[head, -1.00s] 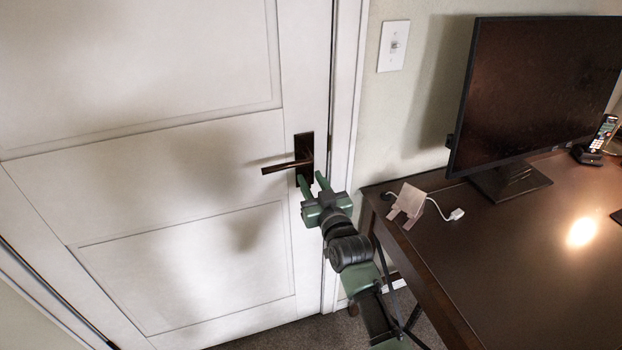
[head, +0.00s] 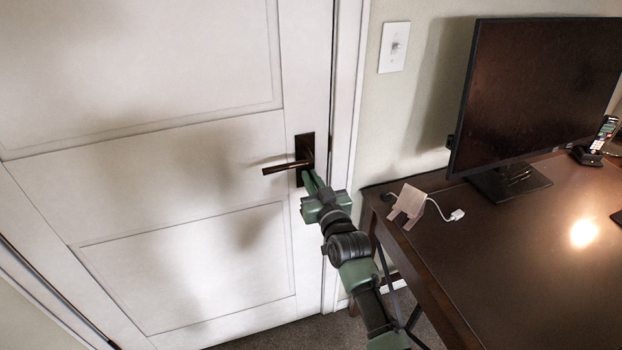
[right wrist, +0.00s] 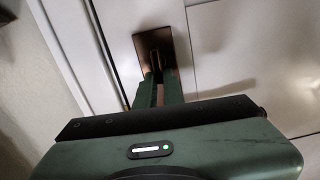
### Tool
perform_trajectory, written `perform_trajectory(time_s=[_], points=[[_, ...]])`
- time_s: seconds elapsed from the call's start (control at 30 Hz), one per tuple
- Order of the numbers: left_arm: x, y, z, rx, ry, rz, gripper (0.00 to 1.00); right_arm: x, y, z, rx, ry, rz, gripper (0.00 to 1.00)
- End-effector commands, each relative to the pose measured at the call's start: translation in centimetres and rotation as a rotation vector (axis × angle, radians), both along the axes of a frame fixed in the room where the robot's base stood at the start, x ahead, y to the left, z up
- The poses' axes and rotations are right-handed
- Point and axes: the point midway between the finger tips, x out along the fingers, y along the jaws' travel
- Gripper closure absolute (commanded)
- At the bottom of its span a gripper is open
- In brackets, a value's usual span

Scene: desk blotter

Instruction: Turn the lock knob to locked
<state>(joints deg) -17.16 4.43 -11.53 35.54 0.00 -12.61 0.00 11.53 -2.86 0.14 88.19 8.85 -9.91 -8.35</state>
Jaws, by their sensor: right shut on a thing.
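The white door carries a dark bronze lever handle (head: 288,167) on a dark rectangular plate (head: 304,146). The lever points left and lies about level. My right gripper (head: 309,176) is at the lower part of the plate, just below the lever, with its fingers closed together. In the right wrist view the fingers (right wrist: 158,84) reach to the lower end of the plate (right wrist: 153,48) and are shut on a small part there, which I take to be the lock knob. The knob itself is hidden between the fingers, so its angle cannot be told. My left gripper is not in view.
A dark desk (head: 520,260) stands at the right, its near corner close to my right arm. On it are a monitor (head: 540,100), a small stand with a white cable (head: 408,203) and a phone (head: 597,140). A light switch (head: 394,47) is on the wall.

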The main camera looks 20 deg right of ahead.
Motion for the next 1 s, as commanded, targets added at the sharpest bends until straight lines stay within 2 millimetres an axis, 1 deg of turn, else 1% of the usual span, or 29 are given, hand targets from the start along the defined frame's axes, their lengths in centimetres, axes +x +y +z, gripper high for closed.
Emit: perform_trajectory(time_s=[0.27, 0.5, 1.0], points=[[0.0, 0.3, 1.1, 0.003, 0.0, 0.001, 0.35, 0.0, -0.4, 0.1, 0.187, 0.007, 0.0, 1.0], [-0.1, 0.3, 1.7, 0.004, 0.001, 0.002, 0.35, 0.0, -0.8, -0.1, 0.414, 0.015, -0.001, 1.0], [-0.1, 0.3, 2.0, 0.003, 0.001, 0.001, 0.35, 0.1, -1.6, -0.9, 0.89, 0.03, -0.001, 1.0]])
